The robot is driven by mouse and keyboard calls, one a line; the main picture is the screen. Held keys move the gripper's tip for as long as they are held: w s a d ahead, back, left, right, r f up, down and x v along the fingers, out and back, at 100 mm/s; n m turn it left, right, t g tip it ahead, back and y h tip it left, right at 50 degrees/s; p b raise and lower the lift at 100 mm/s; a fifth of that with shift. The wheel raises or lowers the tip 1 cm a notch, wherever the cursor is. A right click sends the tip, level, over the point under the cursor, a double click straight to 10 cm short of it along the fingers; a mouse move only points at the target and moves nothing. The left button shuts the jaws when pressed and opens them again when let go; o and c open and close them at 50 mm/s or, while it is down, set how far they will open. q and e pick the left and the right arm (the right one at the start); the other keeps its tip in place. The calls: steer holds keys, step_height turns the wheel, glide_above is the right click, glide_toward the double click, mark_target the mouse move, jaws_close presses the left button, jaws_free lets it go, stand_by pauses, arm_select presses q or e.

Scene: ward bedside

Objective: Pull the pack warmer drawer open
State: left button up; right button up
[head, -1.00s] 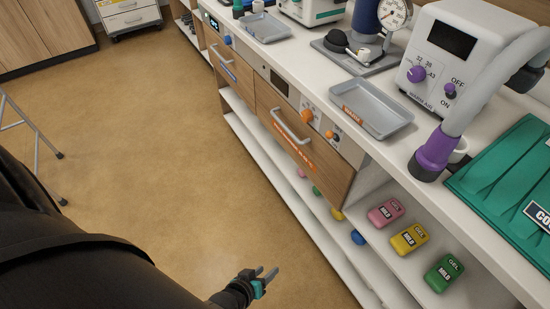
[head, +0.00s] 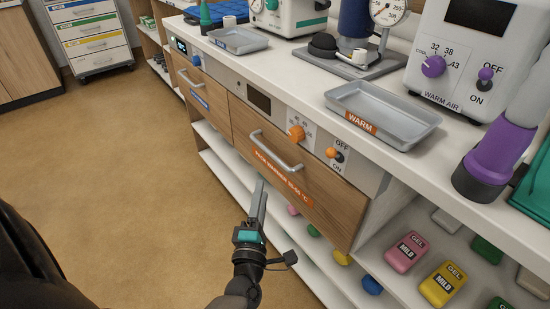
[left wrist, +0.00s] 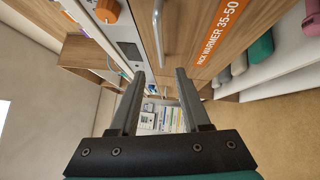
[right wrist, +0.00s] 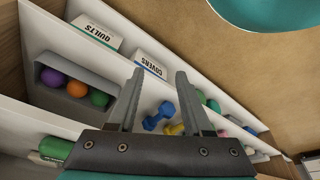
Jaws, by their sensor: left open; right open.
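The pack warmer drawer (head: 300,180) has a wooden front with an orange label and a silver bar handle (head: 276,152). It looks shut, flush with the counter front. My left gripper (head: 260,190) is in front of and below the handle, apart from it. In the left wrist view my left gripper (left wrist: 158,80) has its two fingers spread with nothing between them, and the handle (left wrist: 158,30) shows beyond the fingertips. My right gripper (right wrist: 160,75) is open and empty in the right wrist view, facing shelves. It is not seen in the head view.
Above the drawer is a panel with orange knobs (head: 297,132). A grey WARM tray (head: 415,125) and a warm air unit (head: 470,60) stand on the counter. Gel packs (head: 405,252) lie on the lower shelf. Another drawer (head: 200,95) is to the left. The floor in front is clear.

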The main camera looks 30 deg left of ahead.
mark_target(269, 151)
arm_select(q)
steer(key=shift+b+x, duration=1.45)
steer(key=shift+x, duration=5.45)
arm_select(e)
step_height(269, 151, up, 6)
steer(key=w+t, duration=0.1)
steer(key=shift+w+a, duration=0.15)
steer(key=shift+w, duration=0.1)
steer(key=shift+r, duration=0.1)
arm_select(q)
jaws_close()
